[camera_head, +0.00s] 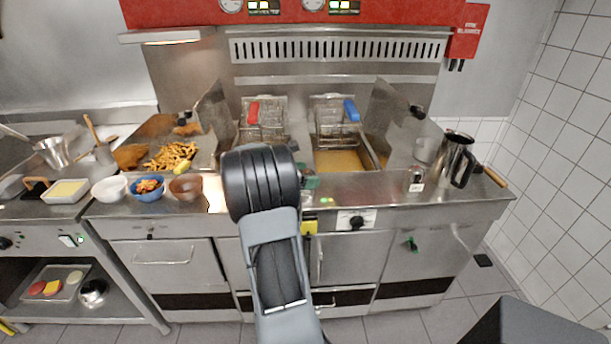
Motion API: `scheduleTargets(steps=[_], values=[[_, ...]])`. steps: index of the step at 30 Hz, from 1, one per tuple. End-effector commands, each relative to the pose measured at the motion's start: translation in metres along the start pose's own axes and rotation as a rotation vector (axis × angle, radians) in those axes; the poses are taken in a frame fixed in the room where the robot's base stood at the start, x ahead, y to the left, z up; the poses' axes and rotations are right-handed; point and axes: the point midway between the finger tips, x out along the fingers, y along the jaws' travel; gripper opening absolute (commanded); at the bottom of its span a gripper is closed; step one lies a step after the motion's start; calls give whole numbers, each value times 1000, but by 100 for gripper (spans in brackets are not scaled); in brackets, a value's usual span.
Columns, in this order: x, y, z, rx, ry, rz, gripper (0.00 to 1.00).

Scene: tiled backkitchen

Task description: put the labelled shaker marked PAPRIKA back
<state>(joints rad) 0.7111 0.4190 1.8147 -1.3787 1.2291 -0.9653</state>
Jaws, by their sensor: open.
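A small shaker (415,182) with a dark body and a pale label stands upright on the right part of the steel counter, left of the tall steel jug. The label is too small to read, so I cannot tell whether it says PAPRIKA. My arm rises through the middle of the view and hides part of the counter and fryer front. My gripper does not show; the arm's thick black joint may cover it. A small dark greenish item (307,178) shows just right of that joint, too unclear to name.
The steel jug (454,160) stands at the right end of the counter (370,186). Two fryer baskets, one with a red handle (253,112) and one with a blue handle (351,111), hang behind. Bowls, including a blue one (147,190), line the left. The counter's middle-right front is mostly clear.

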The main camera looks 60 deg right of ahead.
Motion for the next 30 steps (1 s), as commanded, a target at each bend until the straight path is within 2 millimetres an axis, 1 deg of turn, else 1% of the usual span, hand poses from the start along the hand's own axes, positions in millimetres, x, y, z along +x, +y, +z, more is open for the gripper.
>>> scheduleTargets(steps=[5, 6, 8, 11, 18, 21, 27, 30], values=[[-1, 0, 2, 0, 0, 0, 81], [-2, 0, 4, 1, 0, 0, 81], [-7, 0, 3, 0, 0, 2, 81], [-22, 1, 3, 0, 0, 5, 81], [-70, 1, 3, 1, 0, 6, 81], [-87, 1, 3, 1, 0, 4, 81], [-111, 1, 3, 0, 0, 2, 81], [-118, 0, 3, 0, 0, 1, 81]])
